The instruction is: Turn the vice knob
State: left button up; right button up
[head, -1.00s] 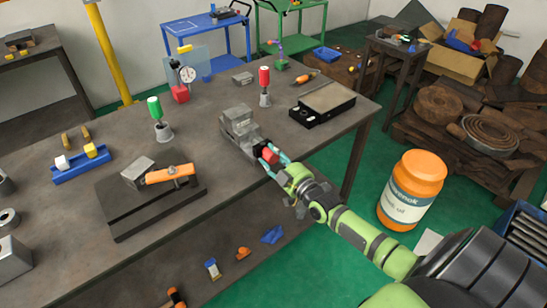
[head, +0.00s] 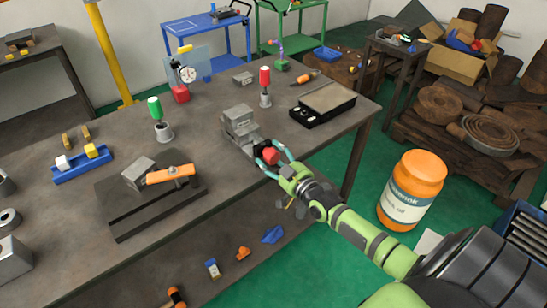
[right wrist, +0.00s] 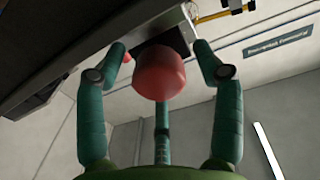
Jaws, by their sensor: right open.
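The grey vice (head: 239,124) stands near the front edge of the dark workbench. Its red knob (head: 269,156) faces the front right. My right gripper (head: 271,158) is at the knob with its teal fingers open on either side of it. In the right wrist view the red knob (right wrist: 160,75) sits between the spread fingers of the gripper (right wrist: 162,62), with a visible gap on each side. A dark block lies behind the knob there. My left gripper is in neither view.
On the workbench (head: 215,165), a black base with an orange-handled clamp (head: 170,174) is left of the vice. A red-topped post (head: 265,85) and a black-framed tray (head: 325,101) are behind it. An orange jar (head: 411,190) stands on the green floor at right.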

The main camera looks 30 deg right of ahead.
jog(key=s, duration=1.2)
jog(key=shift+d, duration=0.25)
jog(key=shift+r, duration=0.1)
dwell(0.4)
